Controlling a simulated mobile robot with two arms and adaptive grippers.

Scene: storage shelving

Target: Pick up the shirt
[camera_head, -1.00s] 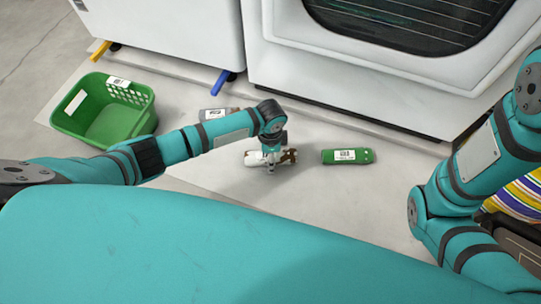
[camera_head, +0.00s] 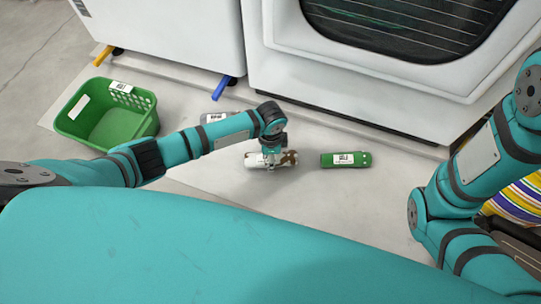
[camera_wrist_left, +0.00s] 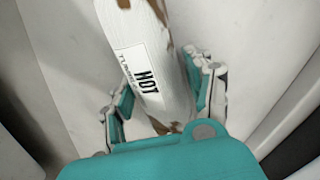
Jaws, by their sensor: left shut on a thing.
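A rolled white shirt with brown patches (camera_head: 287,158) lies on the floor in front of the white machines in the head view. My left gripper (camera_head: 271,162) is over its middle. In the left wrist view, the rolled shirt (camera_wrist_left: 165,72) has a white label reading "HOT" and runs between the two fingers of my left gripper (camera_wrist_left: 162,95). I cannot tell whether the roll is clear of the floor. My right arm shows at the right, but its gripper is not visible.
A green rolled item (camera_head: 346,160) with a label lies right of the shirt. A grey labelled roll (camera_head: 216,116) lies behind my left arm. A green basket (camera_head: 107,115) stands at the left. White machines (camera_head: 355,75) bound the back.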

